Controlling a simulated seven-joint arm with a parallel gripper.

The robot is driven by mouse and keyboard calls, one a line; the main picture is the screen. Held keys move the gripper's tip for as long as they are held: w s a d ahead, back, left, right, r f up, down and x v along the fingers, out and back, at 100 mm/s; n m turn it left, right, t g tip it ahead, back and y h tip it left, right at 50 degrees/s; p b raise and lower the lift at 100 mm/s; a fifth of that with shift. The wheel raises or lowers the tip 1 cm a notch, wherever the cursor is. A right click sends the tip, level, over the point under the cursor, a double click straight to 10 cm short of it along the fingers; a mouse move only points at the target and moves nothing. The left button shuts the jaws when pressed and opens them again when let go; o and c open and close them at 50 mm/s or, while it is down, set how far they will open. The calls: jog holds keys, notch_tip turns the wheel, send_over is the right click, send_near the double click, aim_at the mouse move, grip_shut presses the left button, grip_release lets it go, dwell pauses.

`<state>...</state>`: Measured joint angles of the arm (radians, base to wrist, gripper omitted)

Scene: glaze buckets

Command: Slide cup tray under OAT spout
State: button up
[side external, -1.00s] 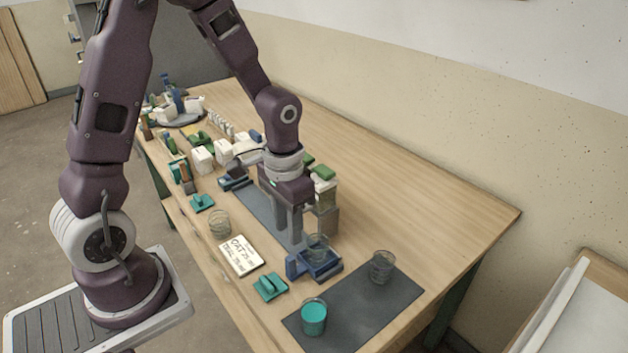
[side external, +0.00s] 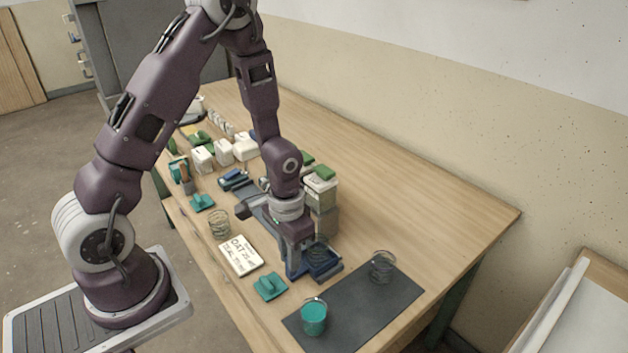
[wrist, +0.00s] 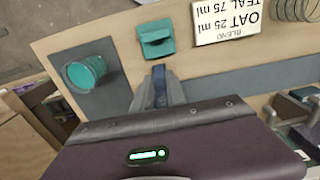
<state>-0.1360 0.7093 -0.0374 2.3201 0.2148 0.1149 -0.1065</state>
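The blue cup tray (side external: 332,274) stands at the near end of a grey-blue track, with a clear cup (side external: 320,251) on it. My gripper (side external: 298,275) points down at the tray's left side, its two grey fingers around the raised blue handle (wrist: 160,78), one on each side in the wrist view. I cannot tell whether the fingers press on the handle. A dispenser with a pale, green-topped hopper (side external: 321,188) stands behind the arm along the track. No spout label is readable, and my arm hides part of the track.
A dark mat (side external: 362,308) holds a teal-filled cup (side external: 314,317) and an empty clear cup (side external: 383,266). A teal block (side external: 270,286) and a card reading OAT 25 ml, TEAL 75 ml (side external: 240,255) lie left of the tray. The table's right side is clear.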

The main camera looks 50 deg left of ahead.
grip_shut()
jog(key=shift+a, duration=3.95)
jog(key=o, duration=0.5)
grip_release()
notch_tip(320, 180, up, 7)
jog(key=shift+r, duration=0.1)
